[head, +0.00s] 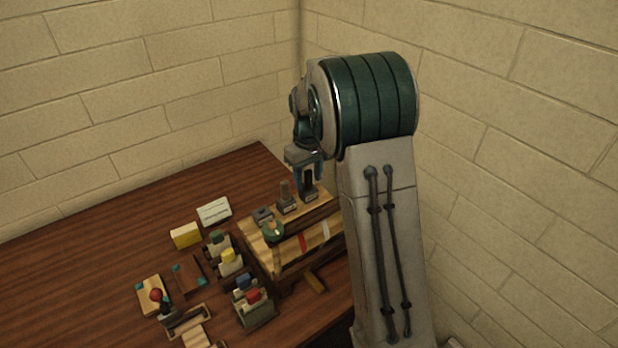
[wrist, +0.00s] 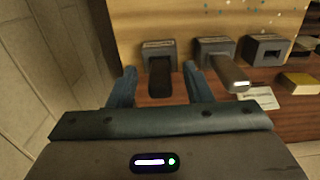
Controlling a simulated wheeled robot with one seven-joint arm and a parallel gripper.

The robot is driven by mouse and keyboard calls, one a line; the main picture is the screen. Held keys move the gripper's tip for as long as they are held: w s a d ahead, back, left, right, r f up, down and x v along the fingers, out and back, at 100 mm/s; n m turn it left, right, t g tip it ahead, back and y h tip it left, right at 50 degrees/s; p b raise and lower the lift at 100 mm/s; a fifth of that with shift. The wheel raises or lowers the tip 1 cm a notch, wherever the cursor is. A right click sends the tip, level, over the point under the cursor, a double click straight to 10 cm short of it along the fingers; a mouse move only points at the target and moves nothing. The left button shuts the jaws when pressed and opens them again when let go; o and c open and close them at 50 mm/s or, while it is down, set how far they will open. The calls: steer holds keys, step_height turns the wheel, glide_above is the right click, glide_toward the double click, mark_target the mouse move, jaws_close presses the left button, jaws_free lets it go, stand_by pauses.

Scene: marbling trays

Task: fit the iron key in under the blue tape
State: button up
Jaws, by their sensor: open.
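A dark upright bar, which I take to be the iron key, stands in a grey block near the right end of the wooden stand (head: 262,250). In the wrist view the dark key (wrist: 160,80) lies between the two blue fingers of my gripper (wrist: 159,72). The fingers are open, with a gap visible on each side of it. In the head view my gripper (head: 304,168) is over the same key (head: 308,184). I cannot make out a blue tape; red tape (head: 302,243) and white tape (head: 325,230) show on the stand's front. My arm hides the stand's right end.
A paler grey bar (wrist: 229,72) stands in the neighbouring block, close to one finger. An empty grey block (wrist: 267,47) is beyond it. The table's far left is clear.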

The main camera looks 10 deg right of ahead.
steer(key=shift+f, duration=0.3)
jaws_close()
